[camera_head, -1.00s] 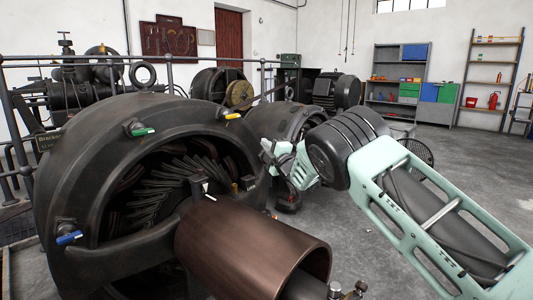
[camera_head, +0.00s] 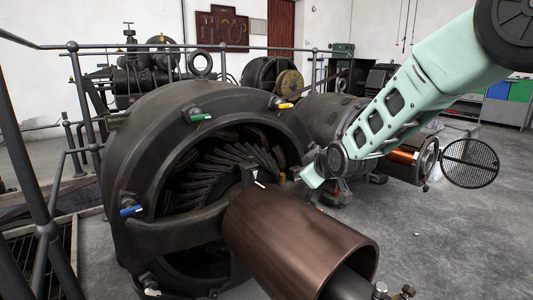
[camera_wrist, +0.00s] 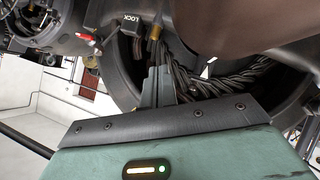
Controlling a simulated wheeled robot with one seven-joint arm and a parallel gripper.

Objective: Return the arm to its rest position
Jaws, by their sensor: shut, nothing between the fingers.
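My gripper (camera_head: 299,173) is in the head view, just right of the open face of a large dark dynamo (camera_head: 150,130). My pale green arm slopes down to it from the upper right. In the wrist view my gripper's grey fingers (camera_wrist: 159,86) are together with nothing between them. Behind them are the dynamo's dark windings (camera_wrist: 205,80). I cannot tell from the pictures whether the fingertips touch anything.
A brown cylinder (camera_head: 300,240) juts forward below my gripper. Coloured handles, green (camera_head: 200,117), yellow (camera_head: 284,105) and blue (camera_head: 131,210), sit on the dynamo's rim. A railing (camera_head: 80,120) stands at left. A round mesh disc (camera_head: 470,163) is at right. Floor (camera_head: 460,240) is clear at lower right.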

